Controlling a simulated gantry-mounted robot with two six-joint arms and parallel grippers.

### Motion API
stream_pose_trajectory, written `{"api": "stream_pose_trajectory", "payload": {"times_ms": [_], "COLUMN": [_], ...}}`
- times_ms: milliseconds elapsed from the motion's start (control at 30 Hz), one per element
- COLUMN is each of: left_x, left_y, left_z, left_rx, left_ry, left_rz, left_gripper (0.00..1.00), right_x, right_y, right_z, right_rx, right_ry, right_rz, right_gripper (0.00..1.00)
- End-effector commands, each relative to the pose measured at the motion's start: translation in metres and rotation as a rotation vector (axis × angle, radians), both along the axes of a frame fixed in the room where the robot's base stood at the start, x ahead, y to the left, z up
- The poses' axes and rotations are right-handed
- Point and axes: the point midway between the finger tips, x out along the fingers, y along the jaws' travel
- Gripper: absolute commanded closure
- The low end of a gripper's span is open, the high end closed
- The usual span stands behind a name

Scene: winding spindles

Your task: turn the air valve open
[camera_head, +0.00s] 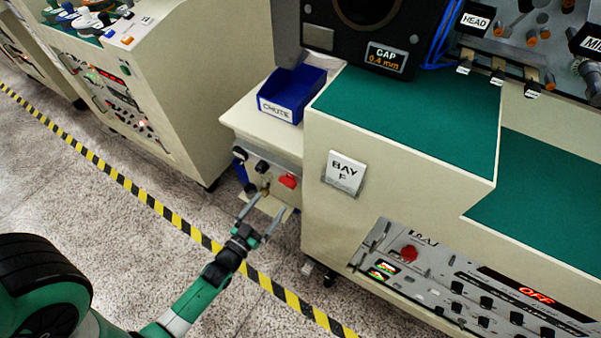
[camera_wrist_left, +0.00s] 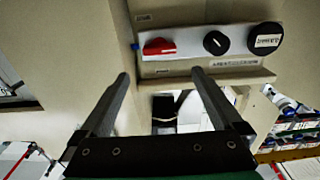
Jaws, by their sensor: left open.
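A small panel on the side of the low cream cabinet carries a red handle (camera_head: 287,181), a black round knob (camera_head: 262,166) and a round dial (camera_head: 240,154). The red handle looks like the air valve, but its label is unreadable. In the left wrist view the red handle (camera_wrist_left: 159,46), the black knob (camera_wrist_left: 215,42) and the white-faced dial (camera_wrist_left: 265,39) stand in a row beyond my fingertips. My left gripper (camera_head: 264,208) is open and empty, just in front of and below the panel, apart from the handle. My right gripper is not in view.
A blue crate (camera_head: 292,92) sits on the low cabinet. The BAY F cabinet (camera_head: 400,175) juts out at the right. Another control cabinet (camera_head: 180,85) stands at the left. The floor with a yellow-black stripe (camera_head: 150,203) is open between them.

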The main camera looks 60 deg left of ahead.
Motion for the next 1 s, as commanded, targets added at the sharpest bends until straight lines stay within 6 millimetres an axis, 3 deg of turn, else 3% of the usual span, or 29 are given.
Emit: {"api": "stream_pose_trajectory", "payload": {"times_ms": [267, 700, 1000], "left_x": [0.008, 0.084, 0.099], "left_y": [0.005, 0.051, 0.060], "left_z": [-0.002, -0.002, 0.000], "left_rx": [-0.002, 0.000, -0.004], "left_ry": [0.003, 0.004, 0.005], "left_rz": [0.001, -0.001, -0.001], "left_gripper": [0.00, 0.00, 0.00], "right_x": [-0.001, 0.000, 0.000], "right_y": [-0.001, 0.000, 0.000], "right_z": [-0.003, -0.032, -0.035], "right_rx": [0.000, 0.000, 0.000], "right_ry": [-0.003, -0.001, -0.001], "right_rz": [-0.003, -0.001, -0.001], "right_gripper": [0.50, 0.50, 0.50]}}
